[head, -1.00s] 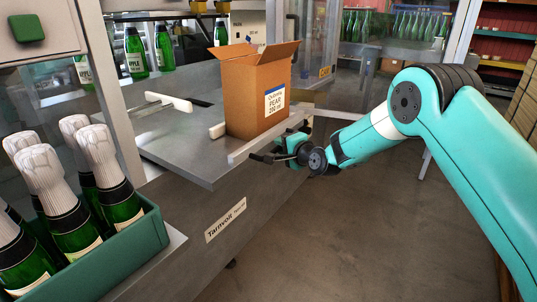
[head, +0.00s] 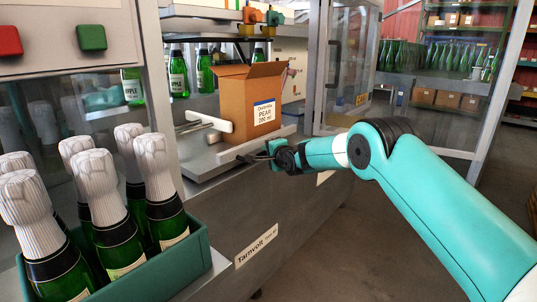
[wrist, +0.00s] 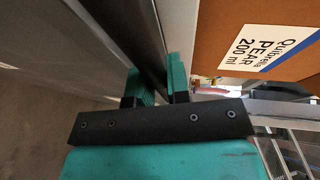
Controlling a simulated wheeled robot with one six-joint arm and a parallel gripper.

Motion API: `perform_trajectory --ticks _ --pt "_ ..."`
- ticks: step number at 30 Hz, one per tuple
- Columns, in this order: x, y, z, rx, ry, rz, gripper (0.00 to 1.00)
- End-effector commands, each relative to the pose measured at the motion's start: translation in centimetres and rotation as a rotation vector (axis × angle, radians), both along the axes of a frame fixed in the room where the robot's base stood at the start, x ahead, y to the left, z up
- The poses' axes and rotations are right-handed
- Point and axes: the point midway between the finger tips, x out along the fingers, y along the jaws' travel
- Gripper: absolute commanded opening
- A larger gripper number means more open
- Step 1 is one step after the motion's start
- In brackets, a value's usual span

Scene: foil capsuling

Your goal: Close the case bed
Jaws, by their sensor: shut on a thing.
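The case bed (head: 194,166) is a grey metal slide at the machine front, with a pale rail along its front edge. An open brown carton (head: 235,105) labelled PEAR 200 ml stands upright on it. My gripper (head: 257,157) is at the bed's front, below and in front of the carton. In the wrist view, the teal fingers of my gripper (wrist: 160,82) are shut on a dark metal bar at the bed's front (wrist: 148,45). The carton (wrist: 285,25) is close beside them on the right. The contact point is partly hidden in the head view.
A green crate (head: 165,275) of foil-topped bottles (head: 105,205) stands at the left front. A glass guard door (head: 345,70) stands open to the right of the bed. Green and red buttons (head: 91,37) are at upper left. The floor on the right is clear.

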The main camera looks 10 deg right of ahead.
Motion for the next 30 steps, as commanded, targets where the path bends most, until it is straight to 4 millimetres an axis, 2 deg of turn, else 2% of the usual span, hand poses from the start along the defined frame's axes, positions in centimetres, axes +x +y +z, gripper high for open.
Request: perform_trajectory --ticks 14,15,18,30 --pt "0.1 1.6 0.0 -0.004 -0.002 0.003 0.0" --pt "0.1 1.7 0.0 -0.004 -0.002 0.003 0.19" --pt "0.1 1.8 0.0 -0.003 -0.003 0.006 0.42" --pt "-0.4 1.9 0.2 -0.002 -0.002 0.011 0.42"
